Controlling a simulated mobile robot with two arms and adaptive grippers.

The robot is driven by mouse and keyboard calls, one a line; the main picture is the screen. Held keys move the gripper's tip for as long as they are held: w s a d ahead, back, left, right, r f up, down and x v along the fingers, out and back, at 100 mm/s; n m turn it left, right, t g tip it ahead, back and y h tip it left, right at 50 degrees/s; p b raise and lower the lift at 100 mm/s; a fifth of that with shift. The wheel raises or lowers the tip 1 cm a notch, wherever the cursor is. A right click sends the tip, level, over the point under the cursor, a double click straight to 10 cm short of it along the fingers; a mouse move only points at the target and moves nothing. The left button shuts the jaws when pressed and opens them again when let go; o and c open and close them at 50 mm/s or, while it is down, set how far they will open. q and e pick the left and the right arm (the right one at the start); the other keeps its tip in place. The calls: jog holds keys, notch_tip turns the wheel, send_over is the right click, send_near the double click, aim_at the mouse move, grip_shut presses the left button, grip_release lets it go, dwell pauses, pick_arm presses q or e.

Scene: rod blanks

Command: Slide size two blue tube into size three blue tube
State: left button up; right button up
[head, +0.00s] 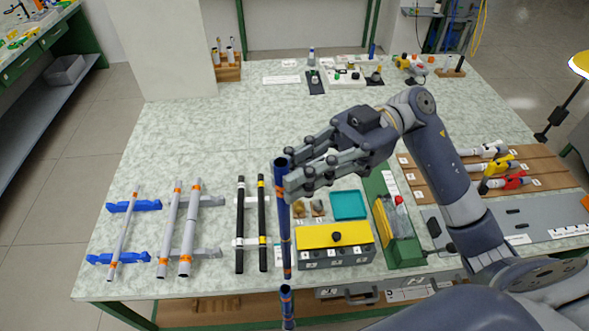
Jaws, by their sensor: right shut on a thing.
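My right gripper (312,168) is shut on a blue tube (285,235) near its top end. The tube hangs upright with orange bands near its ends. A second blue tube (287,312) with an orange band stands upright below it, its open top facing up and its lower part cut off by the frame's edge. In the picture its top lies just under the lower end of the held tube, with a small gap between them. I cannot tell which is size two and which size three. My left gripper is not in view.
Grey tubes (188,232) lie on blue and grey supports at the left. Black rods (240,218) lie on white supports beside them. A yellow-topped grey box (330,257), a teal tray (348,205) and a green fixture (405,250) stand to the right. The table's back left (180,130) is clear.

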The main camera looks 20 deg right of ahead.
jog(key=b, duration=0.3)
send_over(285, 236)
jog(key=w+d, duration=0.1)
jog(key=d, duration=0.1)
jog(key=shift+f, duration=2.7)
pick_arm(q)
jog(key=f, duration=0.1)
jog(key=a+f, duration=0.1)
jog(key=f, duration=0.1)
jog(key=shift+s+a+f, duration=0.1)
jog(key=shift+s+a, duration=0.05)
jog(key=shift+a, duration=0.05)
pick_arm(e)
jog(key=shift+w+a, duration=0.1)
jog(key=shift+a, duration=0.05)
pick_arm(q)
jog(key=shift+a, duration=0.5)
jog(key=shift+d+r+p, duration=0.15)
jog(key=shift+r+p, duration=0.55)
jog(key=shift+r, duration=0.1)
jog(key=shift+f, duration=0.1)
pick_arm(e)
jog(key=shift+f, duration=0.15)
